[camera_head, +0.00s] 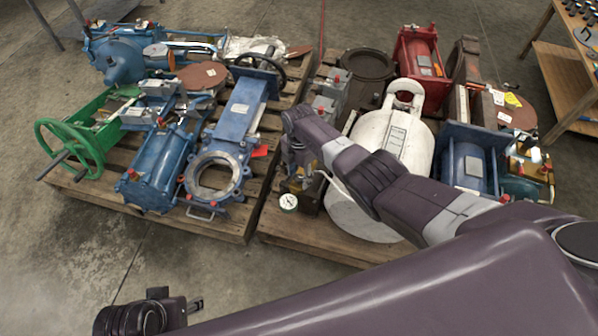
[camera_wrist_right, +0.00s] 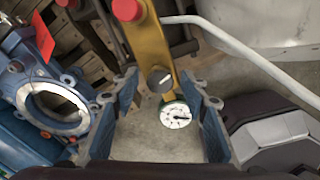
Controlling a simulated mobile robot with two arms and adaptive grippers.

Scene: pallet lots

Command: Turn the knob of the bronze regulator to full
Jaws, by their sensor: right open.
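In the right wrist view the bronze regulator (camera_wrist_right: 151,45) is a golden bar-like body with red caps. Its black round knob (camera_wrist_right: 160,79) has a white pointer line, tilted from lower left to upper right. A white dial gauge (camera_wrist_right: 175,115) sits just below the knob. My right gripper (camera_wrist_right: 160,86) is open, its two blue-grey fingers on either side of the knob with gaps and nothing held. In the head view the gauge (camera_head: 288,202) shows at the pallet's front, and my right wrist covers much of the regulator. My left gripper (camera_head: 190,306) is partly visible at the bottom left; its jaws are unclear.
A white tank (camera_head: 385,135) stands right of the regulator, and a pale bent pipe (camera_wrist_right: 240,50) runs close by. A blue valve (camera_wrist_right: 60,105) with a round flange lies to the left. Both wooden pallets (camera_head: 215,226) are crowded. The concrete floor in front is clear.

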